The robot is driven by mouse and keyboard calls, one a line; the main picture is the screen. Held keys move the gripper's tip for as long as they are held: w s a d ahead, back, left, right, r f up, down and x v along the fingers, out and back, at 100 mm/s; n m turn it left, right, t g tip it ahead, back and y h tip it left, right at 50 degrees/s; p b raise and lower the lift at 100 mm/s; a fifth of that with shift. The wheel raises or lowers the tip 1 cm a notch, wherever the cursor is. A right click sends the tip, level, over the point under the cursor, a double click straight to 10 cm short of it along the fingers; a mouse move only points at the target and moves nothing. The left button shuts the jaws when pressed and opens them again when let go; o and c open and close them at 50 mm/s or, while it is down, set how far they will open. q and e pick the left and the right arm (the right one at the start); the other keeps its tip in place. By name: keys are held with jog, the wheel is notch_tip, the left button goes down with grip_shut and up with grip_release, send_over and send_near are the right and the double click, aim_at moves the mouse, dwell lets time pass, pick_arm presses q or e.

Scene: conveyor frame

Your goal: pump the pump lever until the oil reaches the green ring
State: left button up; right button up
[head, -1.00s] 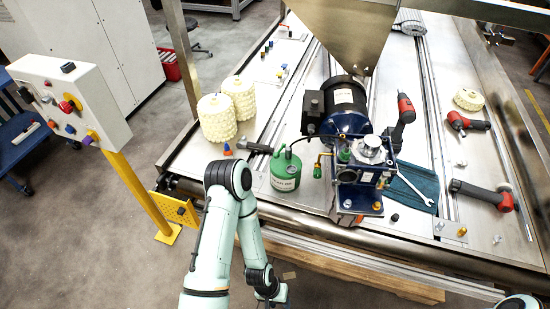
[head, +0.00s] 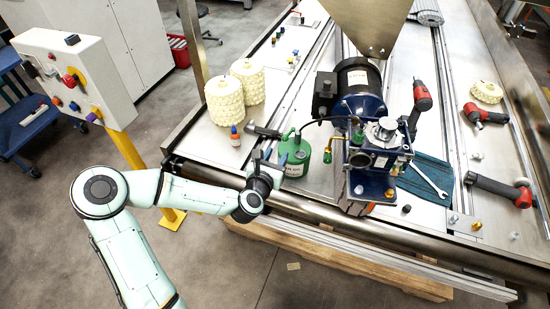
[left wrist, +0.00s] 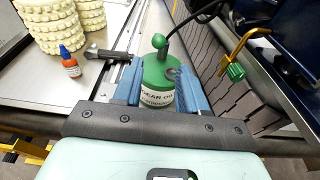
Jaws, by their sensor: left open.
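The green oil can (head: 295,162), labelled gear oil, stands near the front edge of the table with a black hose at its top. In the left wrist view the can (left wrist: 157,80) shows between my blue fingers. My left gripper (head: 275,157) is open beside the can's left side; whether it touches is unclear. A dark-gripped bar (head: 264,131), possibly the pump lever, lies left of the can's top; I cannot tell if it is attached. The blue motor and pump unit (head: 365,105) stands right of the can. I cannot make out the oil level or a green ring.
A small blue-capped bottle (head: 235,136) and cream textured rolls (head: 224,101) stand left of the can. A brass pipe with a green knob (head: 328,156) is close on its right. A wrench (head: 428,180) and red-black power tools (head: 500,190) lie further right.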

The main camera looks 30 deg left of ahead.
aim_at(284, 140)
pick_arm(q)
jog(key=x, duration=0.5)
jog(key=r+x, duration=0.1)
jog(key=x, duration=0.2)
jog(key=shift+a, duration=0.1)
jog(key=shift+w+a+f, duration=0.1)
jog(key=shift+w+f, duration=0.05)
jog(key=shift+f, duration=0.15)
jog(key=c, duration=0.7)
